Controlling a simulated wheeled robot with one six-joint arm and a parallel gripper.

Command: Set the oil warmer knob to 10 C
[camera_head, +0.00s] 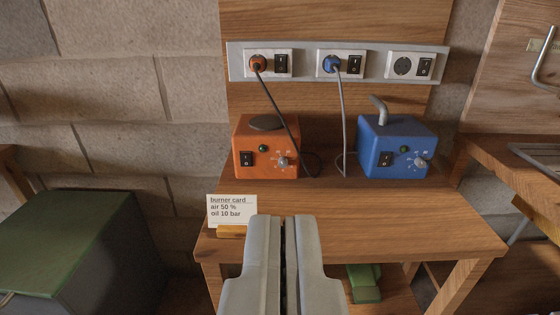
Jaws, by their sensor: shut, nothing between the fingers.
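Two boxes stand side by side on the wooden table (370,225). The orange box (255,135) has a dark round plate on top, a black switch (247,158), a green lamp (265,148) and a grey knob (283,161) with a scale. The blue box (400,138) has a bent grey pipe on top, a black switch, a lamp and a grey knob (420,162). No name shows on either box, and the scales are too small to read. My gripper (286,222) is shut and empty in front of the boxes, apart from both knobs.
A card (231,210) at the table's left reads "burner card, air 50 %, oil 10 bar". Cables run from both boxes to the wall socket strip (300,62). A green-topped box (65,240) stands left. The table's front right is clear.

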